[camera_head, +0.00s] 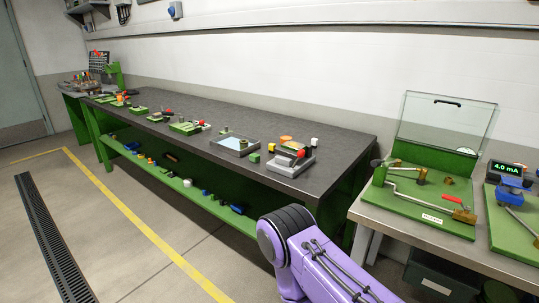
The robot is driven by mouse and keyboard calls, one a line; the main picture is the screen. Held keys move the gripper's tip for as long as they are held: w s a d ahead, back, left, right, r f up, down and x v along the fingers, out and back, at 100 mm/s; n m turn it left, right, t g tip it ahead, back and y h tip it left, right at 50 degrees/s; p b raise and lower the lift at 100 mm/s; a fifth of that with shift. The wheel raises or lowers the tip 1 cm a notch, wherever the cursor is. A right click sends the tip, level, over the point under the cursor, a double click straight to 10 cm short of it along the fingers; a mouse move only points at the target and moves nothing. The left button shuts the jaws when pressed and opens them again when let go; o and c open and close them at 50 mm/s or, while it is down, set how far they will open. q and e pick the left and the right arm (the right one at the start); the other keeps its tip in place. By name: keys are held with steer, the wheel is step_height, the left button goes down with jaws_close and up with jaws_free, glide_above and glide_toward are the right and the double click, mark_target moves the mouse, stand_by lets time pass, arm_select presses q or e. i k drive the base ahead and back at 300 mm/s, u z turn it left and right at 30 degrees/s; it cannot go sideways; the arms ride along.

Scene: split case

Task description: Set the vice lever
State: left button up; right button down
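I cannot tell for sure which fixture is the vice. A grey block-shaped fixture (290,163) with small red, yellow and white parts sits at the near right end of the long dark bench (330,148). A tall green device (116,75) stands at the far left end, too small to make out a lever. A green board (415,209) on the right table carries a bent metal rod with a red-and-brass end. Neither of my grippers is in view. Only a purple link of my arm shows at the bottom centre.
Several small green fixtures line the bench, with a shallow tray (235,147) among them. A green lower shelf (190,190) holds loose parts. The right table (372,210) also bears a meter (507,169) reading 4.0 mA. The floor left of the bench is open, with a drain grate (50,235).

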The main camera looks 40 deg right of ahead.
mark_target(301, 153)
steer(key=z, duration=0.25)
steer(key=i, duration=0.75)
steer(key=z, duration=0.6)
